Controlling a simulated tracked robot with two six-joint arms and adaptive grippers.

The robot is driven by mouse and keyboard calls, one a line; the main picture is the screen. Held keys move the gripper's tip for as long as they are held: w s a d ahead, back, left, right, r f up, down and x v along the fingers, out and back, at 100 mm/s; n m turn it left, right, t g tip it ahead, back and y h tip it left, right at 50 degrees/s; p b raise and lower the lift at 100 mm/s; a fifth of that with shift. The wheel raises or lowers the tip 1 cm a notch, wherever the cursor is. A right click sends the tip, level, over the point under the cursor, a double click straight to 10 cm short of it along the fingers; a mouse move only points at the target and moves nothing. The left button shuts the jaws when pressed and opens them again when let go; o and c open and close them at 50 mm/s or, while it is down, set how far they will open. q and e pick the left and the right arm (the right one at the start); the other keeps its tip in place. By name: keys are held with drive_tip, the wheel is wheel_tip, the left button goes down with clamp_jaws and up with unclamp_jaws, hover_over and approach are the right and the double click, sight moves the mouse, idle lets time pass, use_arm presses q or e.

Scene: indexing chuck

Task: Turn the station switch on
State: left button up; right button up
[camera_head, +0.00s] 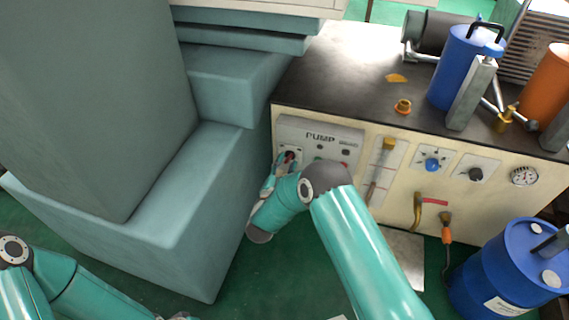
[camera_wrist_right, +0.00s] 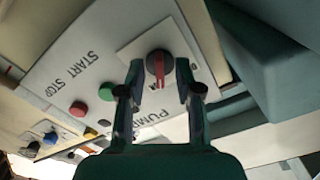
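The station switch (camera_wrist_right: 158,62) is a round dark knob with a red bar, set on a white plate of the PUMP panel. In the right wrist view the bar runs nearly up and down the picture. The small lettering around it is partly hidden and too small to read surely. My right gripper (camera_wrist_right: 160,72) is open, with one finger on each side of the knob; I cannot tell whether they touch it. In the head view, the right gripper (camera_head: 284,163) is at the panel's left end and hides most of the switch (camera_head: 290,156). Only a bit of my left gripper (camera_head: 181,316) shows at the bottom edge.
The PUMP panel (camera_head: 345,140) also carries START and STOP buttons, the red one (camera_wrist_right: 78,109) and green one (camera_wrist_right: 105,91). Valves and a gauge (camera_head: 524,176) are to the right. A teal machine body (camera_head: 190,220) stands close on the left. A blue drum (camera_head: 505,270) is at lower right.

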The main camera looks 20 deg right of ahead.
drive_tip(key=v, duration=1.1)
drive_tip(key=shift+a, duration=0.25)
drive_tip(key=shift+s, duration=0.1)
drive_tip(key=s+d+f+g+p, duration=0.1)
drive_tip(key=d+g+p, duration=0.2)
drive_tip(key=d, duration=1.1)
drive_tip(key=s+a+f+n+g+y, duration=0.4)
drive_tip(key=s+a+y, duration=0.1)
drive_tip(key=s, duration=0.3)
drive_tip(key=s+a+f+n+g+y, duration=0.3)
drive_tip(key=s+a+y, duration=0.1)
drive_tip(key=s, duration=0.4)
drive_tip(key=s+a+f+n+g+y, duration=0.4)
drive_tip(key=s+a+y, duration=0.1)
drive_tip(key=s, duration=0.4)
wheel_tip(320, 180, up, 38)
drive_tip(key=p, duration=3.8)
drive_tip(key=shift+p, duration=0.4)
